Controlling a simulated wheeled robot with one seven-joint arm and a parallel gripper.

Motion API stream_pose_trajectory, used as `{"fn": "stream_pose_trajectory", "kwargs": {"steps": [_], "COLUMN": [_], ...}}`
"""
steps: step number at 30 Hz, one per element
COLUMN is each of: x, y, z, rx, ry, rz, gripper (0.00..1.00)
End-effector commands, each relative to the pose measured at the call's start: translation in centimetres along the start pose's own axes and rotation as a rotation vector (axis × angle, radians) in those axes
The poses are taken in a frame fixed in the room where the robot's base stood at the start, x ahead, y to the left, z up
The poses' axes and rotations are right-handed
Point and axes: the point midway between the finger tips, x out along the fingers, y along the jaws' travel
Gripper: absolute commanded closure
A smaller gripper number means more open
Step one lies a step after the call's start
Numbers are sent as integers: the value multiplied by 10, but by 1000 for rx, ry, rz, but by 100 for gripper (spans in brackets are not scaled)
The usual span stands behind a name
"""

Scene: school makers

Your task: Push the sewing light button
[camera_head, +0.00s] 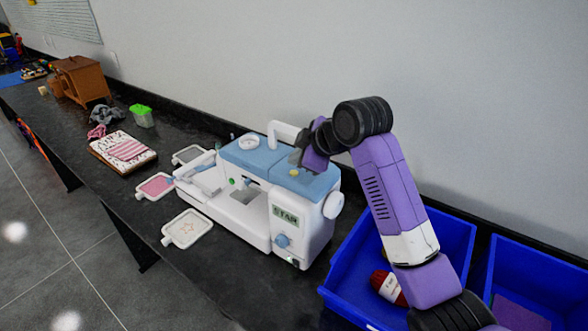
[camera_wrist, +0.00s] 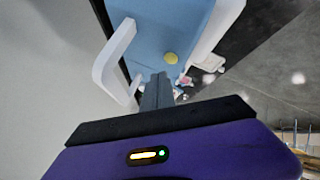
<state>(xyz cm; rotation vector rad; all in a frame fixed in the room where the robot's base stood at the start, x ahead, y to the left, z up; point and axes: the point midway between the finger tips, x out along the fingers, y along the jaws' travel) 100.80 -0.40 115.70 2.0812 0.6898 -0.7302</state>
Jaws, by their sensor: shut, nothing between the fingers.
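A white and blue sewing machine (camera_head: 257,196) stands on the dark counter in the head view. A small yellow button (camera_head: 294,172) is on its blue top, and it also shows in the wrist view (camera_wrist: 171,57). My gripper (camera_head: 297,157) is above the right part of the top, close to the yellow button. In the wrist view my gripper (camera_wrist: 160,77) is shut and empty, its tips just short of the yellow button in the picture. I cannot tell whether they touch the machine. A green spot (camera_head: 231,181) shows on the machine's front.
The machine's white handle (camera_head: 284,131) rises beside my gripper. The wall is behind.

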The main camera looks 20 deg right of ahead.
Motion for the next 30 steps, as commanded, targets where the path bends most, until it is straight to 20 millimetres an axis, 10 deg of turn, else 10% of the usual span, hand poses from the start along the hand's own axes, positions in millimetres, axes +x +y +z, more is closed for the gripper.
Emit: {"fn": "stream_pose_trajectory", "kwargs": {"steps": [30], "x": [-35], "y": [26], "z": [-26], "rx": [9], "ry": [0], "rz": [0], "gripper": [100]}}
